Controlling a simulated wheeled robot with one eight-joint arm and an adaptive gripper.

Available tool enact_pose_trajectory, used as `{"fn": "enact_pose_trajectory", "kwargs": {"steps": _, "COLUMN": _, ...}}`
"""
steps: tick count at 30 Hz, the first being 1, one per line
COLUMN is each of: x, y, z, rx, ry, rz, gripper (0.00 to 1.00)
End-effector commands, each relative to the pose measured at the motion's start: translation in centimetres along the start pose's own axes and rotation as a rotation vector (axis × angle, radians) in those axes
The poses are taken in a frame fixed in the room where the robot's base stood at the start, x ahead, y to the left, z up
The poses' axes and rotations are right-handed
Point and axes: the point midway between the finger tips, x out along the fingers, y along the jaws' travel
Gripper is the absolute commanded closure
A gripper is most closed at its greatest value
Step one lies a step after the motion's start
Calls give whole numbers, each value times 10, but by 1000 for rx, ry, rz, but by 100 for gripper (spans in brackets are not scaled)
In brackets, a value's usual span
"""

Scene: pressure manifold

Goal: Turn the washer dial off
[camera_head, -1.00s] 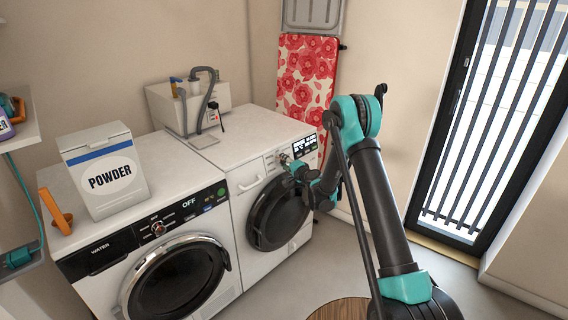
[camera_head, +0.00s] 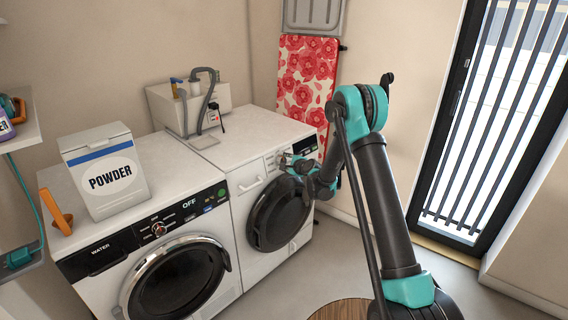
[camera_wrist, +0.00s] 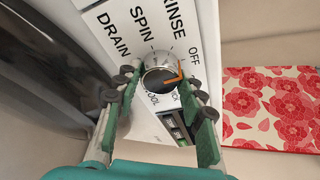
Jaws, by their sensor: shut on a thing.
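The washer (camera_head: 236,213) is the right-hand white machine, with a round dark door. Its dial (camera_wrist: 158,62) is a round silver knob with an orange pointer (camera_wrist: 178,75). The labels DRAIN, SPIN, RINSE and OFF (camera_wrist: 194,57) are printed around it. The pointer is tipped up and right, close to OFF; I cannot tell if it lines up exactly. My gripper (camera_wrist: 158,80) has one finger on each side of the dial and is shut on it.
A second machine (camera_head: 140,262) with its own dial (camera_head: 158,229) and an OFF readout stands at left. A POWDER box (camera_head: 105,171) sits on it. Floor at right is open.

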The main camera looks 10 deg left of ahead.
Motion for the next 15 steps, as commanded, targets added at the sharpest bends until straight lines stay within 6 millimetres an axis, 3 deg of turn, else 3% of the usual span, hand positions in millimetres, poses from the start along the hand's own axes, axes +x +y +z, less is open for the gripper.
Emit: {"fn": "enact_pose_trajectory", "kwargs": {"steps": 15, "x": 0, "y": 0, "z": 0, "rx": 33, "ry": 2, "rz": 10, "gripper": 89}}
